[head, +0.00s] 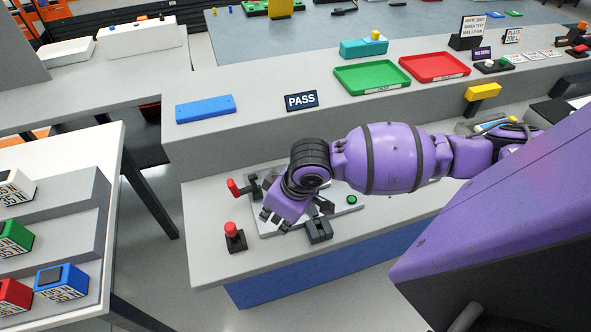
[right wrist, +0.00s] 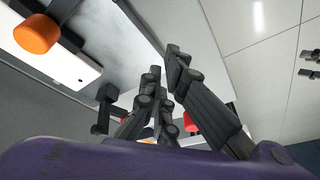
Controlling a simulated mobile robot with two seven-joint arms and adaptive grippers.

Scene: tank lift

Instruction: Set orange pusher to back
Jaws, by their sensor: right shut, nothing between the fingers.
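My right gripper (head: 273,218) is over the pale control panel (head: 339,211) on the lower counter. Its fingers are shut and empty, and also show in the right wrist view (right wrist: 164,66). In that view an orange round knob (right wrist: 37,34) on a black mount stands at upper left, apart from the fingers. I cannot tell which part it is in the head view, where my gripper and forearm cover part of the panel. A black block (head: 319,229) sits at the panel's front edge, just right of the gripper. My left gripper is not in view.
A red-tipped lever (head: 234,187) is at the panel's left and a red-knobbed stick (head: 232,231) stands in front of it. A green button (head: 351,199) is on the panel. A PASS sign (head: 301,100) and green (head: 372,77) and red (head: 434,67) trays are on the raised ledge.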

